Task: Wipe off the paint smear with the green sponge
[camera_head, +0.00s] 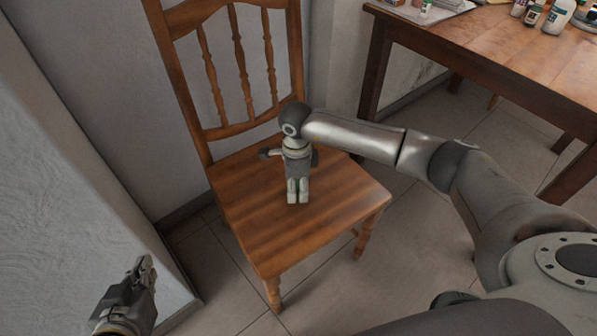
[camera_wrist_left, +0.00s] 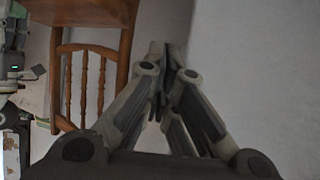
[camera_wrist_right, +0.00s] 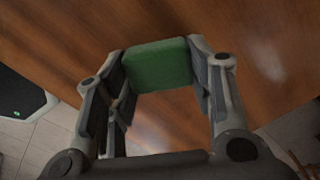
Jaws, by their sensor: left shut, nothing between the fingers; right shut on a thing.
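My right gripper (camera_head: 297,196) points down over the seat of the wooden chair (camera_head: 258,236). In the right wrist view, the same gripper (camera_wrist_right: 160,78) is shut on the green sponge (camera_wrist_right: 158,66), a block gripped between its two fingers. The sponge is mostly hidden by the fingers in the head view. I cannot tell whether it touches the seat. I cannot make out a paint smear in any view; only pale sheen shows on the wood. My left gripper (camera_head: 146,266) is shut and empty at the lower left, away from the chair; it also shows in the left wrist view (camera_wrist_left: 165,60).
A wooden table (camera_head: 485,50) stands at the upper right with several bottles (camera_head: 557,17) and jars on it. The chair's spindled backrest (camera_head: 238,60) rises behind my right gripper. A pale wall block (camera_head: 75,190) is at the left. Tiled floor is open in front of the chair.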

